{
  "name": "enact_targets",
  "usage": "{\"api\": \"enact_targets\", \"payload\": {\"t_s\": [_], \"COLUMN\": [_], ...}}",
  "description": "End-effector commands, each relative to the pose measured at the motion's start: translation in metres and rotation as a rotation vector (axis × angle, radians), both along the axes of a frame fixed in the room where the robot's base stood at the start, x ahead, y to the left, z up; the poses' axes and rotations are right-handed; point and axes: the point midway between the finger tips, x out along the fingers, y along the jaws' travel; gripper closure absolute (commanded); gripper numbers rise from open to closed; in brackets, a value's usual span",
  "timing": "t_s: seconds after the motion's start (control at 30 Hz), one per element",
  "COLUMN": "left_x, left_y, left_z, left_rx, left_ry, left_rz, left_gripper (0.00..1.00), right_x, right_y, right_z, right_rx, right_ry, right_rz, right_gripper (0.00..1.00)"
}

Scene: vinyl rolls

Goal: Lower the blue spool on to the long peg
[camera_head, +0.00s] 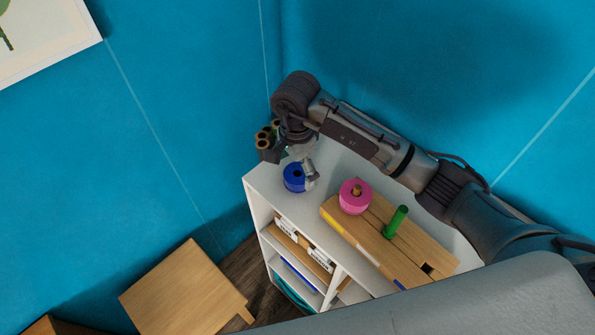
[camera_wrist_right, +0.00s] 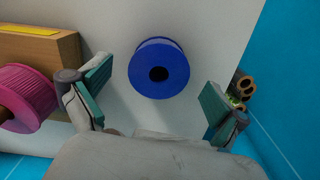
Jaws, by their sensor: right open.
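The blue spool (camera_head: 293,178) stands upright at the left end of the white shelf top. In the right wrist view, the blue spool (camera_wrist_right: 158,62) shows its dark centre hole. My right gripper (camera_head: 300,166) is close to it. In the wrist view, the fingers of my right gripper (camera_wrist_right: 155,85) are wide apart, one to each side of the spool, with gaps. A wooden block (camera_head: 370,245) holds a bare green peg (camera_head: 397,222) and a wooden peg (camera_head: 357,190) with a pink spool (camera_head: 353,204) around it. My left gripper is out of view.
The white shelf unit (camera_head: 257,208) stands against blue walls. Brown tubes (camera_head: 264,142) stand in the corner behind the gripper, and show at the right in the wrist view (camera_wrist_right: 244,88). The block has a square hole (camera_head: 427,268). A wooden stool (camera_head: 185,288) stands at lower left.

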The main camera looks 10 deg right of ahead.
Motion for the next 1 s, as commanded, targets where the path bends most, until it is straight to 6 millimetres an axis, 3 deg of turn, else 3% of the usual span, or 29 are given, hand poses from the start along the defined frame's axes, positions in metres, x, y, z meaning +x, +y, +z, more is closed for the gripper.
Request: {"api": "enact_targets", "payload": {"t_s": [0.03, 0.2, 0.43, 0.83, 1.0], "left_x": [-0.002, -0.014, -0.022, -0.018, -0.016], "left_y": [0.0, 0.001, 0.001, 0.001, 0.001], "left_z": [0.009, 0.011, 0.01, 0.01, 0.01], "left_rx": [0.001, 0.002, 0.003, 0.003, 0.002], "left_ry": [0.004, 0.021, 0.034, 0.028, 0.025], "left_rz": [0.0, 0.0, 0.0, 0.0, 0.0], "left_gripper": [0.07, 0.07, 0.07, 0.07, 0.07], "right_x": [-0.002, -0.001, -0.001, 0.0, 0.0], "right_y": [0.0, 0.0, 0.0, 0.0, 0.0], "right_z": [-0.004, -0.022, -0.025, -0.025, -0.024], "right_rx": [0.001, 0.003, 0.002, 0.002, 0.002], "right_ry": [0.005, 0.0, -0.002, -0.002, -0.002], "right_rz": [-0.001, -0.002, -0.002, -0.002, -0.002], "right_gripper": [0.01, 0.01, 0.01, 0.65, 0.65]}}
